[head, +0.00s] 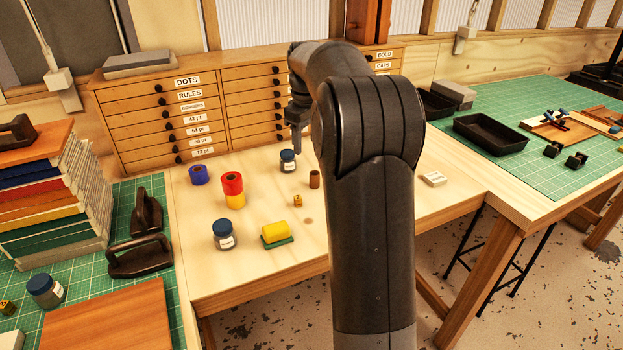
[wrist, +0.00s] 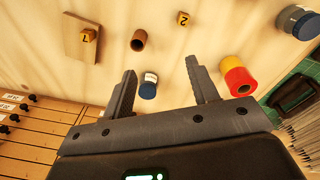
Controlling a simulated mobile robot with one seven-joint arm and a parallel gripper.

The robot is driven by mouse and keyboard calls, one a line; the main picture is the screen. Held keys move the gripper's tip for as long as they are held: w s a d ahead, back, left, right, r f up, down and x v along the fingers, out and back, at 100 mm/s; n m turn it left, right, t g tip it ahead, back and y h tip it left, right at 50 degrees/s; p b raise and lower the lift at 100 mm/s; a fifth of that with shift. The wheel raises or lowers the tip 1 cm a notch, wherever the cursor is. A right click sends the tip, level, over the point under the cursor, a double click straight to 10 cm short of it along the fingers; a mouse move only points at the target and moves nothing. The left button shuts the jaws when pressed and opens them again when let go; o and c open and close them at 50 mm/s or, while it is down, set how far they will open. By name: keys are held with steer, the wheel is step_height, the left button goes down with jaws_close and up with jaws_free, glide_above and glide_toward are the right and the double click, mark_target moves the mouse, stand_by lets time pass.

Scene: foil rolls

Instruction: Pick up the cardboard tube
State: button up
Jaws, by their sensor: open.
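The cardboard tube is a small brown hollow roll (head: 314,179) standing on the pale wooden bench, just left of my arm in the head view. In the wrist view the tube (wrist: 138,40) lies beyond the fingertips, its dark opening showing. My gripper (wrist: 160,68) is open and empty, its two fingers apart. A dark jar with a white label (wrist: 149,86) shows between the fingers in the wrist view. In the head view my gripper (head: 297,140) hangs above the bench's back part, behind the tube and over the jar.
A red roll (head: 232,183) sits on a yellow one, with a blue roll (head: 198,174) to its left. A small wooden cube (head: 297,200) is close in front of the tube. Drawers (head: 160,110) line the back.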

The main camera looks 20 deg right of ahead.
steer(key=n, duration=0.1)
glide_above(315, 180)
steer(key=w, duration=0.2)
step_height(315, 180, down, 5)
steer(key=shift+g, duration=0.4)
steer(key=f, duration=1)
steer(key=shift+s+d+f, duration=0.25)
steer(key=shift+d+f, duration=0.05)
steer(key=c, duration=1)
